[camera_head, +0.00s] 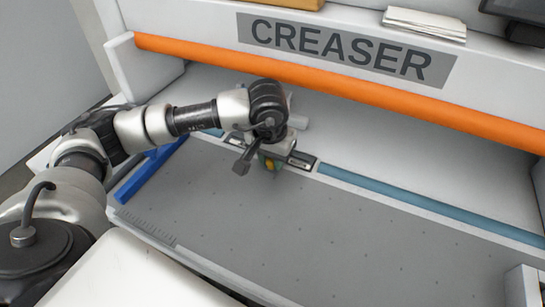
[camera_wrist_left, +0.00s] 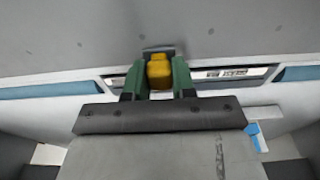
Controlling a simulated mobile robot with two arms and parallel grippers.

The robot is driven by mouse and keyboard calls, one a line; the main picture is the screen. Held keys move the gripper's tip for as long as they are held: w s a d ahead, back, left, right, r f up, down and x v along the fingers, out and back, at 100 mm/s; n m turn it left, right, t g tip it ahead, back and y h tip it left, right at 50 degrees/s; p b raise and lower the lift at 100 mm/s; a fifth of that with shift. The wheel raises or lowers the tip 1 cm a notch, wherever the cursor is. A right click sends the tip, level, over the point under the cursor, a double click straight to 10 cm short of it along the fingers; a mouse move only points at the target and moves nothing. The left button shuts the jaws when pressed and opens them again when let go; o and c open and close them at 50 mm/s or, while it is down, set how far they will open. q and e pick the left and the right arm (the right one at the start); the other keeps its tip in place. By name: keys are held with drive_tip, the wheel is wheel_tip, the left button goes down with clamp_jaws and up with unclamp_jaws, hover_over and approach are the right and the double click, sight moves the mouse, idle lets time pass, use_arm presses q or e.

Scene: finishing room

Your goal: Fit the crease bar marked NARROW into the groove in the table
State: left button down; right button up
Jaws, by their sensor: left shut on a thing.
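My left gripper (camera_head: 270,164) reaches down over the table (camera_head: 330,235). It is shut on a yellow piece, held between its green fingers in the left wrist view (camera_wrist_left: 159,72). I cannot read a NARROW mark on this piece, and the gripper hides most of what is below it. The groove area (camera_head: 303,161) is a dark, metal-edged slot between two blue strips. It shows on both sides of the fingers in the left wrist view (camera_wrist_left: 240,73). I cannot tell whether the held piece sits in the groove or above it. My right gripper is not in view.
A blue strip (camera_head: 420,205) runs right along the table's back. A blue bar (camera_head: 150,168) lies at the left edge. The orange rail (camera_head: 330,85) of the creaser crosses behind and above my gripper. The grey tabletop in front is clear.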

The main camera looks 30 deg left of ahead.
use_arm(q)
drive_tip(key=shift+f, duration=0.1)
idle(0.3)
drive_tip(key=c, duration=0.8)
unclamp_jaws()
drive_tip(key=shift+c, duration=0.2)
wheel_tip(320, 180, up, 11)
drive_tip(key=s+b, duration=0.1)
drive_tip(key=shift+s, duration=0.25)
